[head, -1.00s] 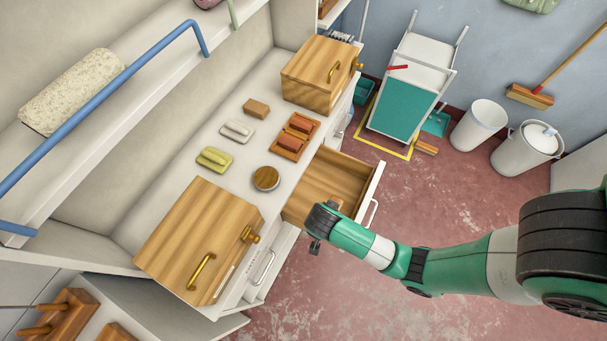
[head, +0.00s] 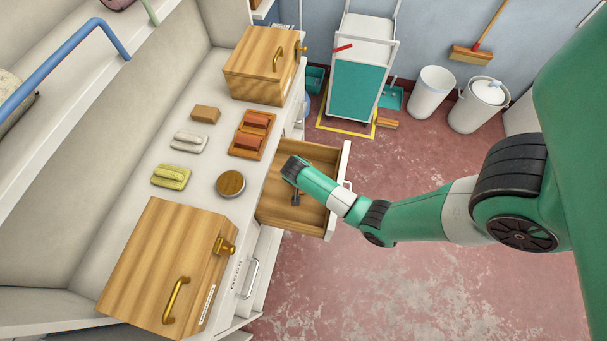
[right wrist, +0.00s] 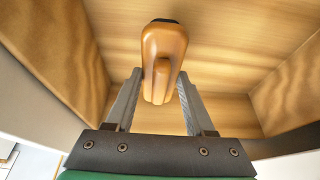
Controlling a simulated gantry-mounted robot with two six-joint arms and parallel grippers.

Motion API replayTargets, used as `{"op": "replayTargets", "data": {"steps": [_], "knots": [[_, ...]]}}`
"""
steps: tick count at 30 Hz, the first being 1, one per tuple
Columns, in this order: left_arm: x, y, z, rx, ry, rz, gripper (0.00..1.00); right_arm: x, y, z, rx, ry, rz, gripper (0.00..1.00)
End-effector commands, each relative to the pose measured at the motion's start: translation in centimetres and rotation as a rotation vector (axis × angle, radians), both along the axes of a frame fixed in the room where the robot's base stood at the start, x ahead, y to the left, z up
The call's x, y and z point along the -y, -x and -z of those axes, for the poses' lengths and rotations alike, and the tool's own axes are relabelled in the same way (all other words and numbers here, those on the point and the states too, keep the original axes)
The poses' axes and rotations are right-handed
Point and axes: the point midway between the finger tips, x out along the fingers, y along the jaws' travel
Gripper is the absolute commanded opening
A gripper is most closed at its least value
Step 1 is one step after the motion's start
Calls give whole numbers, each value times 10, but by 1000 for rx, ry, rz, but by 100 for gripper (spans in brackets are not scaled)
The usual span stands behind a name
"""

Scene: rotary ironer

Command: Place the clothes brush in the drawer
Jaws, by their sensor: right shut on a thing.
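The drawer (head: 318,217) is wooden inside with a white front, and it stands pulled open from the white counter. My right gripper (head: 295,198) is over the open drawer, pointing down. In the right wrist view, my right gripper (right wrist: 158,76) is shut on the clothes brush (right wrist: 164,45), a smooth orange-brown wooden piece with a raised grip. The drawer's wooden floor and walls (right wrist: 60,45) surround it in that view. I cannot tell whether the brush touches the floor. In the head view my arm hides the brush. My left gripper is not in view.
Wooden boxes (head: 165,265) and (head: 262,65) stand at both ends of the counter. The visible drawer floor looks clear.

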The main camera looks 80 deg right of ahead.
Motion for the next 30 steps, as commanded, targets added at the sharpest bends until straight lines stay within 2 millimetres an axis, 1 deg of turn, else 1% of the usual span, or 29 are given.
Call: {"op": "replayTargets", "data": {"steps": [1, 3, 6, 17, 18, 20, 21, 23, 30], "knots": [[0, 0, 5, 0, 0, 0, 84, 4, 0, 7, -2, -1, 2, 0], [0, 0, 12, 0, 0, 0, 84, 3, 0, 22, -4, -2, 1, 0], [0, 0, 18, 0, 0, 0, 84, 3, 0, 35, -2, -1, 0, 0], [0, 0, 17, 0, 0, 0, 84, 3, 0, 37, -1, -1, 0, 0], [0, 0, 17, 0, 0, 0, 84, 3, 0, 38, -1, -1, 0, 56], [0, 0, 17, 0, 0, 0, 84, 3, 0, 37, -1, -1, 0, 66], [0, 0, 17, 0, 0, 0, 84, 3, 0, 37, -1, -1, 0, 74], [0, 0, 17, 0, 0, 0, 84, 3, 0, 37, -1, -1, 0, 84], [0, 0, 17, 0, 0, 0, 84, 3, 0, 37, -1, -1, 0, 84]]}}
